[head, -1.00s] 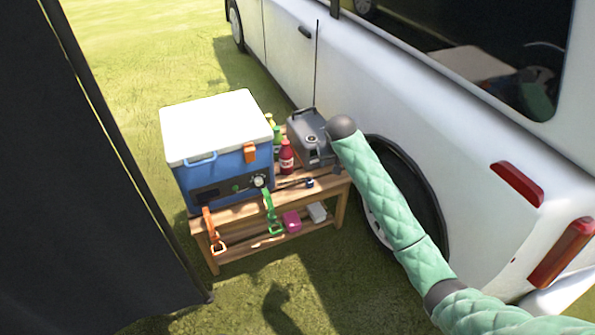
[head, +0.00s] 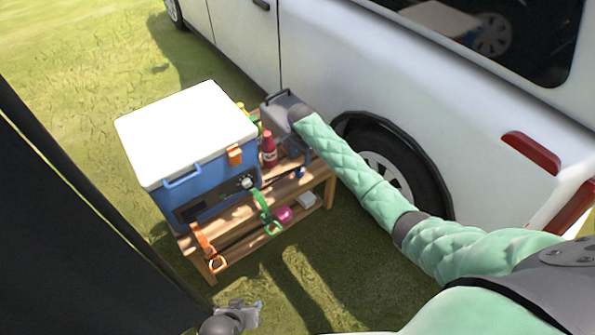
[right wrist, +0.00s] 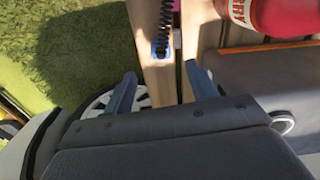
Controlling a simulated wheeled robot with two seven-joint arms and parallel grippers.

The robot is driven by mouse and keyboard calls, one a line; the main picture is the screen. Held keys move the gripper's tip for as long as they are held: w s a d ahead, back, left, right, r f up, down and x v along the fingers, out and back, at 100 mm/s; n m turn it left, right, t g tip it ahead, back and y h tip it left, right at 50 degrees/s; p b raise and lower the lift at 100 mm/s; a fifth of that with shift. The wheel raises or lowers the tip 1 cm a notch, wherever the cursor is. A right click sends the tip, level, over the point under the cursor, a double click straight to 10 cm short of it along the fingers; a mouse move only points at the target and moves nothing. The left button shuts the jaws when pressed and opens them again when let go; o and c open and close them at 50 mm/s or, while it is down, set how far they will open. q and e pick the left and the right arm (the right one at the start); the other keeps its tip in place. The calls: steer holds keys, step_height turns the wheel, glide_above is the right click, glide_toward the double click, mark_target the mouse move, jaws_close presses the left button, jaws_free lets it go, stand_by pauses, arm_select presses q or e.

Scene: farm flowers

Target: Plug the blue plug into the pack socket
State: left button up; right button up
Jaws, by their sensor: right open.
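The blue plug (right wrist: 160,51) hangs on a black coiled cable at the wooden table's edge in the right wrist view. My right gripper (right wrist: 160,72) is open, its two blue fingers on either side of the plug's line and apart from it. In the head view the right arm reaches down over the table's right end; its hand is mostly hidden. The grey pack (head: 275,109) with a handle stands at the table's back right, partly behind that arm; its socket does not show. My left gripper (head: 243,310) is low at the bottom edge, its jaws unclear.
A blue cooler (head: 205,180) with a white lid fills the table's left. A red bottle (head: 269,150) stands near the plug. Orange and green straps (head: 265,212) hang at the front. The white vehicle (head: 360,80) stands close behind; a dark panel (head: 70,230) is at left.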

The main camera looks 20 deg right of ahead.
mark_target(299, 167)
steer(key=shift+w+f+m, duration=0.1)
steer(key=shift+m, duration=0.4)
steer(key=shift+f, duration=1.3)
steer(key=shift+a+f, duration=0.15)
steer(key=shift+f, duration=2.45)
steer(key=c, duration=1)
